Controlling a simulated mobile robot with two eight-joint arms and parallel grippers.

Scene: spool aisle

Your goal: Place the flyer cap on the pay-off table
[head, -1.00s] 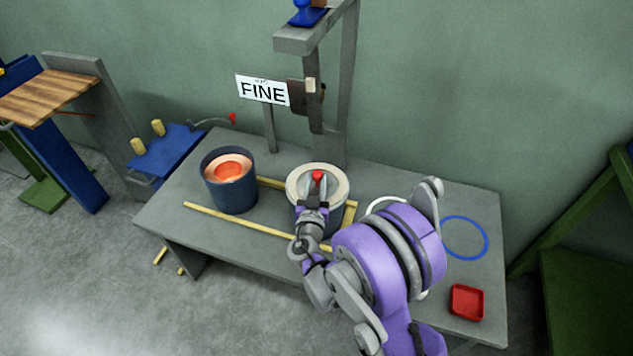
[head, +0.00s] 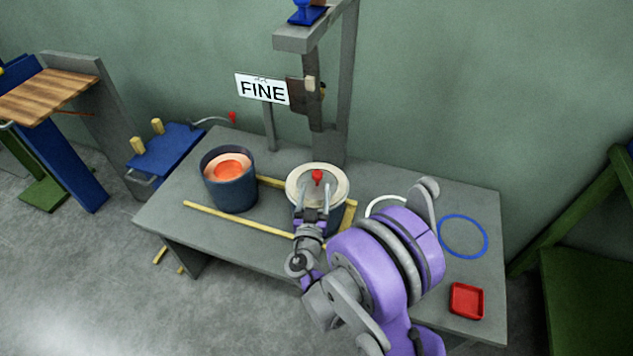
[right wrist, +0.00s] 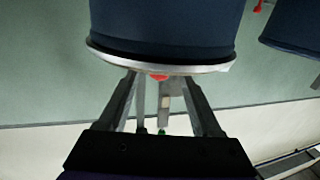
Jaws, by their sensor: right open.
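The flyer cap (head: 301,179), which I take to be the pale round lid with a grey middle and red knob (head: 317,176), sits level on a dark blue drum (head: 340,219). The drum stands on the grey pay-off table (head: 385,278). My right gripper (head: 315,196) is open at the cap's near side, its fingers apart and close to the knob. In the right wrist view the cap's rim (right wrist: 110,54) and the drum (right wrist: 165,25) fill the top middle; the fingers stay spread with nothing clamped between them. My left gripper is out of view.
A second drum (head: 232,194) with a glowing orange centre stands open to the left. Yellow strips (head: 235,220) lie around the drums. A FINE sign (head: 263,90) and grey post stand behind. A blue ring (head: 444,248) and red tray (head: 467,301) lie at the right.

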